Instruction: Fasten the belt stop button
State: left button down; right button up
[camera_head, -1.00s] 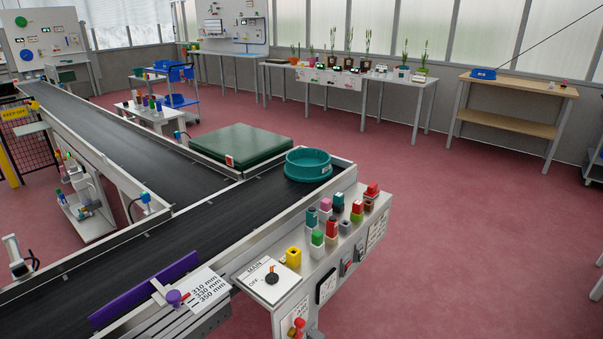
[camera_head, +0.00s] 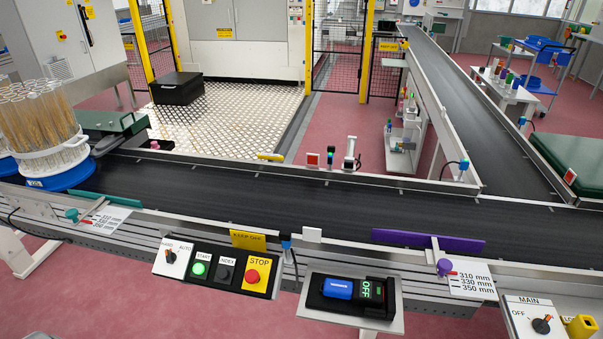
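The red belt stop button (camera_head: 253,276) sits on a yellow plate marked STOP, at the right end of a small black control panel on the conveyor's front rail. Beside it on the same panel are a green lit START button (camera_head: 198,269) and a black INDEX button (camera_head: 224,273). A white plate with a HAND/AUTO selector (camera_head: 172,257) is at the panel's left end. Nothing covers the stop button. Neither of my grippers shows in the head view.
The black conveyor belt (camera_head: 300,190) runs across behind the panel. A tray (camera_head: 365,303) with a blue block and a box marked OFF juts out right of it. A purple guide (camera_head: 427,241) and MAIN switch (camera_head: 541,325) are farther right. A carrier of wheat ears (camera_head: 40,125) stands left.

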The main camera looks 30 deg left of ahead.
aim_at(251, 276)
jog(key=u, duration=1.25)
